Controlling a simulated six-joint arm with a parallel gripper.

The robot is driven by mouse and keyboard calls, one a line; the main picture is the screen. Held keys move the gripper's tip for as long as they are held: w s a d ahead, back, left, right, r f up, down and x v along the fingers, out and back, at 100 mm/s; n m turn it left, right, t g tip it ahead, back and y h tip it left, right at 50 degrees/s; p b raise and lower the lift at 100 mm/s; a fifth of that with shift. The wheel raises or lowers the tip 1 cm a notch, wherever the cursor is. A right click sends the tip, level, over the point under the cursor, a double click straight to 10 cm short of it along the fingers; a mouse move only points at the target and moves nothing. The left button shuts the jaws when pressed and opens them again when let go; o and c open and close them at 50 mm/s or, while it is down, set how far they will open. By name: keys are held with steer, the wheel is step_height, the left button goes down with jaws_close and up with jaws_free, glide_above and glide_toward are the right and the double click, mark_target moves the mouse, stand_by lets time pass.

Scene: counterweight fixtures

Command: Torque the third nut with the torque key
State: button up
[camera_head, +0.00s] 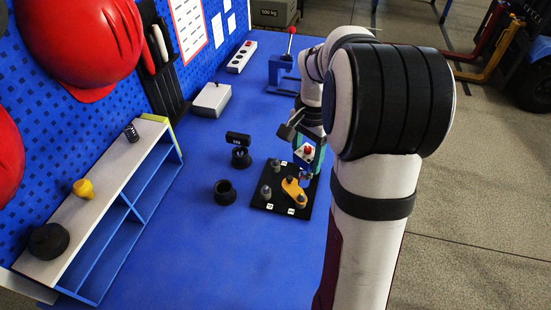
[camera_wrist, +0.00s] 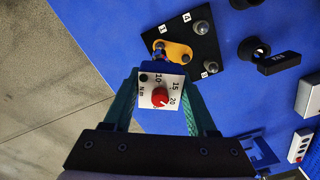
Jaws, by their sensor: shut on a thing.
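The torque key (camera_head: 307,153) is a white block with a red knob and a dial marked in N·m; its face shows in the wrist view (camera_wrist: 160,94). My gripper (camera_wrist: 160,84) is shut on it, with a green finger on each side. The key is over the right edge of a black plate (camera_head: 283,207), near an orange link (camera_head: 293,190). In the wrist view the link (camera_wrist: 178,51) lies on the plate beside two grey nuts or studs (camera_wrist: 200,27) (camera_wrist: 211,67). White number tags sit on the plate; not all are legible. Contact between key and nut cannot be told.
A black ring (camera_head: 225,192) and a black-handled piece (camera_head: 239,150) stand left of the plate. A shelf (camera_head: 118,170) with small parts is further left. A grey box (camera_head: 212,99), power strip (camera_head: 242,57) and blue fixture (camera_head: 283,74) are behind. The front of the blue table is clear.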

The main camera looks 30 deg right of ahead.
jaws_close()
steer(key=shift+w+d+n, duration=0.1)
steer(key=shift+w+n, duration=0.2)
steer(key=shift+w, duration=0.15)
steer(key=w+r+n, duration=0.1)
steer(key=w+n, duration=1)
steer(key=w, duration=0.2)
steer(key=shift+n, duration=0.5)
steer(key=shift+w+f, duration=0.1)
steer(key=shift+f, duration=2.35)
